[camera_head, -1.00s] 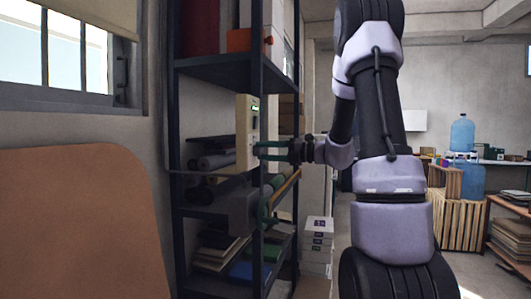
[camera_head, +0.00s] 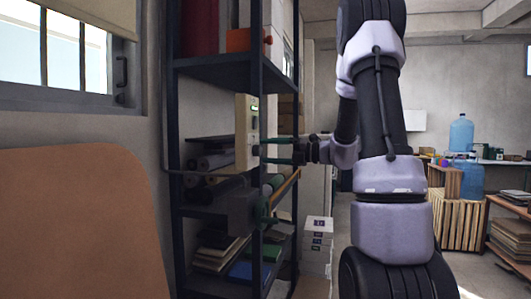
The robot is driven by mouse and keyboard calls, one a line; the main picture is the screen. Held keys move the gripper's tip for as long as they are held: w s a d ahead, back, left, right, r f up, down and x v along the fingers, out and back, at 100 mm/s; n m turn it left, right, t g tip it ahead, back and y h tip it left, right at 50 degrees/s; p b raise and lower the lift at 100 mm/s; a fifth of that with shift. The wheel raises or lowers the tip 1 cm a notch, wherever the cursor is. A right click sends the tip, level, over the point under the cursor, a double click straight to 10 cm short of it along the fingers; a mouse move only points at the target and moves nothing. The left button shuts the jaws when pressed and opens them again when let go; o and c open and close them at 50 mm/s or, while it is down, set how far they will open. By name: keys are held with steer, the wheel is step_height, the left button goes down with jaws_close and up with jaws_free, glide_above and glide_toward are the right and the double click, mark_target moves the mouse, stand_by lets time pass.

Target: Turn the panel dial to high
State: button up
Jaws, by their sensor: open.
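The panel (camera_head: 242,125) is a narrow beige upright box on the shelf rack, with a small green display near its top. A small dark knob, the dial (camera_head: 257,150), sits on its right-facing side; its setting is too small to read. My gripper (camera_head: 268,150) reaches in from the right at the panel's side, with its two dark green fingers apart, one above the other. The fingertips are close to the dial. I cannot tell whether they touch it.
The dark metal shelf rack (camera_head: 214,70) has a front post close to my fingers. Rolled items (camera_head: 215,162) lie behind the panel. A brown board (camera_head: 75,225) stands at the left. White boxes (camera_head: 317,238) are stacked below. A water bottle (camera_head: 461,133) stands far right.

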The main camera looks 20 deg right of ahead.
steer(key=v, duration=0.9)
steer(key=shift+s, duration=0.1)
steer(key=s+a+f+n+g+h, duration=0.2)
steer(key=s+a+n+g+h, duration=0.35)
steer(key=s+a+n, duration=0.8)
steer(key=s+d+n+t+h, duration=0.2)
steer(key=s+n+h, duration=0.5)
steer(key=n, duration=1.3)
steer(key=shift+s+d+r, duration=0.4)
steer(key=shift+s+d, duration=0.05)
steer(key=shift+t+h, duration=0.25)
